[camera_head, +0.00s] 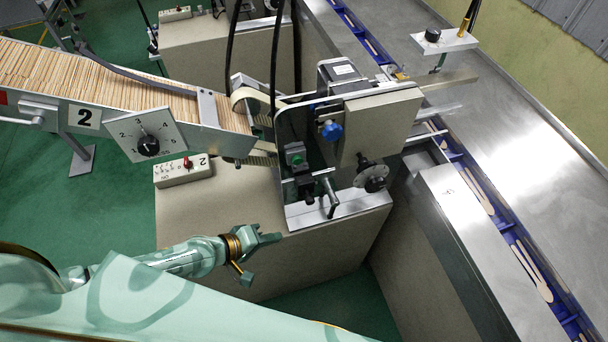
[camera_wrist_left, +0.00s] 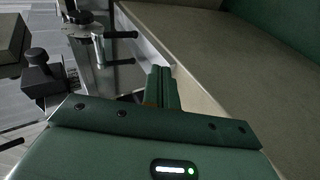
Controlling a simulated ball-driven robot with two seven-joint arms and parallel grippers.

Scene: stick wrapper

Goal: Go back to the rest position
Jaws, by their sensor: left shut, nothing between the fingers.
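My left gripper (camera_head: 270,239) is in the lower middle of the head view, in front of the beige machine base (camera_head: 225,222). Its fingers are shut with nothing between them. In the left wrist view my left gripper (camera_wrist_left: 162,80) points toward the beige base's edge and the metal plate. The stick wrapper machine (camera_head: 340,130) stands above and to the right of the gripper, with a blue knob (camera_head: 331,131) and a black round handwheel (camera_head: 371,176). The gripper appears apart from these parts. My right gripper is not seen in either view.
A feed tray full of wooden sticks (camera_head: 100,75) slopes in from the left. A blue conveyor (camera_head: 480,190) carries sticks at right. Green floor (camera_head: 325,300) shows below.

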